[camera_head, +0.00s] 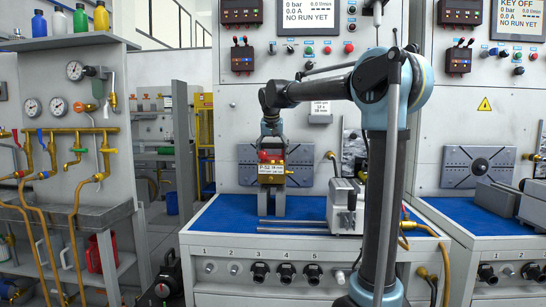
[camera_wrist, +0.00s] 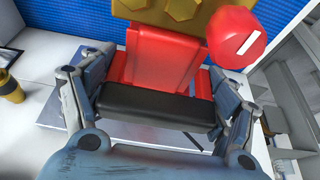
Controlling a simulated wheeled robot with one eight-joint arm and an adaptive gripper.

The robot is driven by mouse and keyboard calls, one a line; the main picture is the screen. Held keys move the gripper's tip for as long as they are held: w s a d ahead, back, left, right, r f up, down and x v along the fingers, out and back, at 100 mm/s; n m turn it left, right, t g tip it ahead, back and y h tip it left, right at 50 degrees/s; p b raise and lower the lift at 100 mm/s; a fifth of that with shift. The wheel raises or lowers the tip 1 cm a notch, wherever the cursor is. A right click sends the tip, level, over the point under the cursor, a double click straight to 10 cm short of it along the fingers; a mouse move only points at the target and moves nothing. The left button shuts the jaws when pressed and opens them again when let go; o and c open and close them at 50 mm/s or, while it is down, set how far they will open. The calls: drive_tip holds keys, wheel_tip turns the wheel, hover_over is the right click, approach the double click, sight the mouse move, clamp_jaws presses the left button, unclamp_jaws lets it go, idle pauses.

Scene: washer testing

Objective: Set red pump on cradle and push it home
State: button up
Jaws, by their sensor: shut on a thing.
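The red pump (camera_head: 272,171) hangs below my gripper (camera_head: 270,152) in the head view; it has a red top, a brass body and a white label. In the wrist view my gripper (camera_wrist: 160,95) is shut on the pump's red part (camera_wrist: 163,58), with the brass body (camera_wrist: 165,12) beyond and a red round cap (camera_wrist: 236,36) at the right. Two grey uprights (camera_head: 265,204) show right below the pump, perhaps part of the cradle; I cannot tell whether the pump touches them. Two metal rails (camera_head: 300,230) run in front, towards a grey block (camera_head: 344,208).
The blue mat (camera_head: 225,213) on the bench is clear at the left. A row of numbered black and metal ports (camera_head: 285,272) lines the bench front.

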sight(274, 156)
drive_tip(key=shift+f, duration=0.7)
idle(1.2)
drive_tip(key=shift+w, duration=1.85)
idle(0.9)
drive_tip(key=o, duration=1.9)
